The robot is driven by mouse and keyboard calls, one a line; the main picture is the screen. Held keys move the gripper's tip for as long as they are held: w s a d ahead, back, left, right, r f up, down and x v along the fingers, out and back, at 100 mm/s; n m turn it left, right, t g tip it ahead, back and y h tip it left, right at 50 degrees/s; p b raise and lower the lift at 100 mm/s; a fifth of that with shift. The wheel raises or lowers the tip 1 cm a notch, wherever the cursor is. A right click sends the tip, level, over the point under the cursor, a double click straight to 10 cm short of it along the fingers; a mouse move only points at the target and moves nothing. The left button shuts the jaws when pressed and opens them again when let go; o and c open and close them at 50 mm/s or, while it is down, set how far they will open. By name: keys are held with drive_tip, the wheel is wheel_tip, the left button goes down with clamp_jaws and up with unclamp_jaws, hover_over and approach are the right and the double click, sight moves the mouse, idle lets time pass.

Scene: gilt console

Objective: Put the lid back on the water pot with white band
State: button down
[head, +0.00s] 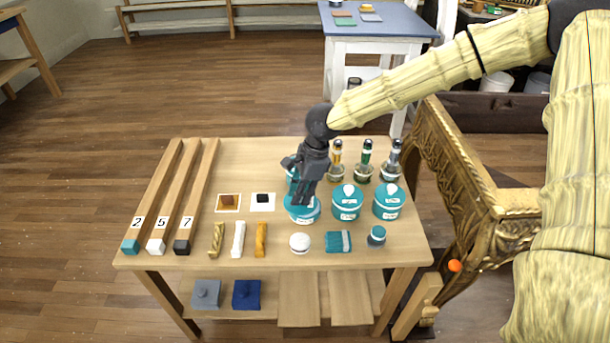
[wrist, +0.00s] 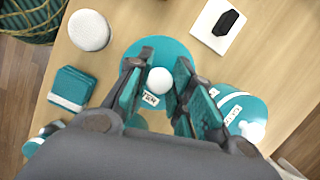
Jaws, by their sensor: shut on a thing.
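My gripper (head: 302,197) points down over the front-left teal pot (head: 303,214). In the wrist view my gripper (wrist: 158,95) has its fingers on either side of a round white knob (wrist: 159,80) on a teal lid (wrist: 140,53). The lid bears a small white label. The fingers hide part of the lid and the pot, so I cannot tell if the lid rests on the pot or hangs just above it. Two more teal pots with white knobs, a middle one (head: 347,204) and a right one (head: 388,204), stand beside it. I cannot make out which pot has the white band.
Another teal item (head: 291,174) is partly hidden behind my gripper. Bottles (head: 363,163) stand behind the pots. A white round pad (head: 300,243), a teal folded cloth (head: 338,242) and a small teal jar (head: 376,236) lie in front. A black block (head: 263,198) sits left.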

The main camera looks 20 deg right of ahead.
drive_tip(key=m, duration=0.2)
drive_tip(key=r+m+t+p, duration=0.1)
drive_tip(key=m, duration=0.1)
drive_tip(key=shift+w+d, duration=0.1)
drive_tip(key=shift+w, duration=0.1)
drive_tip(key=m, duration=0.2)
drive_tip(key=r+m+t+p, duration=0.1)
drive_tip(key=m, duration=0.1)
drive_tip(key=shift+w+d+h, duration=0.15)
drive_tip(key=shift+h, duration=0.25)
drive_tip(key=m, duration=0.3)
drive_tip(key=r+m+h+p, duration=0.1)
drive_tip(key=shift+d+r+t, duration=0.1)
drive_tip(key=shift+d+t, duration=0.15)
drive_tip(key=shift+t, duration=0.05)
drive_tip(key=m, duration=0.2)
drive_tip(key=r+m, duration=0.1)
drive_tip(key=m, duration=0.1)
drive_tip(key=shift+d+h+p, duration=0.25)
drive_tip(key=shift+h+p, duration=0.1)
drive_tip(key=shift+h, duration=0.05)
wheel_tip(320, 180, down, 6)
drive_tip(key=b, duration=0.5)
drive_tip(key=shift+r, duration=0.2)
drive_tip(key=shift+f+b, duration=0.4)
drive_tip(key=shift+b, duration=0.05)
drive_tip(key=shift+w+p, duration=0.1)
drive_tip(key=shift+p, duration=0.25)
drive_tip(key=shift+f, duration=0.15)
idle(1.1)
